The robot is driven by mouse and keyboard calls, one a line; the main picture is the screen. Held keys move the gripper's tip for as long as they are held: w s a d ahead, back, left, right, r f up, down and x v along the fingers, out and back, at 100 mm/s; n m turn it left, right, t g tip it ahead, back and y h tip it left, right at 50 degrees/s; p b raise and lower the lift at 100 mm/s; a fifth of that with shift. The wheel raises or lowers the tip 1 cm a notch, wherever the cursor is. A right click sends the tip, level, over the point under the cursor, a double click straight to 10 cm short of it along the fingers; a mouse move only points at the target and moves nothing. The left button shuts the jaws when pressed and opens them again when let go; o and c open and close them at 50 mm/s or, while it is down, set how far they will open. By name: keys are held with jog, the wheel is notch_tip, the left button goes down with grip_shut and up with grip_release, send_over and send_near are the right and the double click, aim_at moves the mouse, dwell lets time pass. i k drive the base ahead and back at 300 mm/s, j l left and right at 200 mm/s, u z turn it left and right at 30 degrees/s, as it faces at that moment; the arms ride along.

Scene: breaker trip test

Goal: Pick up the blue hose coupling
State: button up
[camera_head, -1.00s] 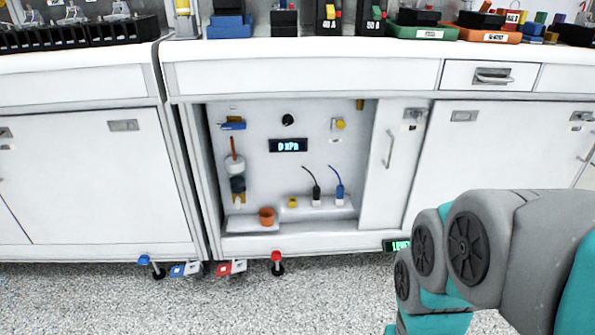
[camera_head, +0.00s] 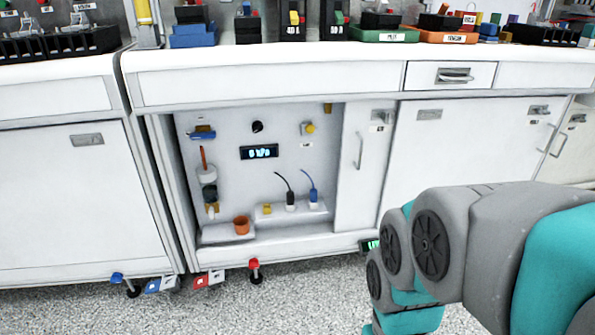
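The blue hose coupling (camera_head: 312,194) stands upright on a low white ledge inside the open cabinet bay, with a thin blue hose curving up from it to the left. A similar black coupling (camera_head: 290,199) with a black hose stands just left of it. My gripper is out of view; only my grey and teal arm links show at the lower right, in front of the cabinets.
On the ledge is a small yellow part (camera_head: 267,209); an orange cup (camera_head: 241,225) stands lower left. A pressure display (camera_head: 259,152) is on the back panel. A sliding door (camera_head: 362,165) borders the bay's right side. Pedals (camera_head: 201,281) sit below at floor level.

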aim_at(314, 198)
jog(key=i+j+z, duration=0.25)
jog(key=j, duration=0.25)
jog(key=i+j+z, duration=0.1)
jog(key=j+z, duration=0.15)
jog(key=j, duration=0.3)
jog(key=i+j+z, duration=0.15)
jog(key=j+z, duration=0.15)
jog(key=j, duration=0.25)
jog(key=j+z, duration=0.25)
jog(key=j, duration=0.35)
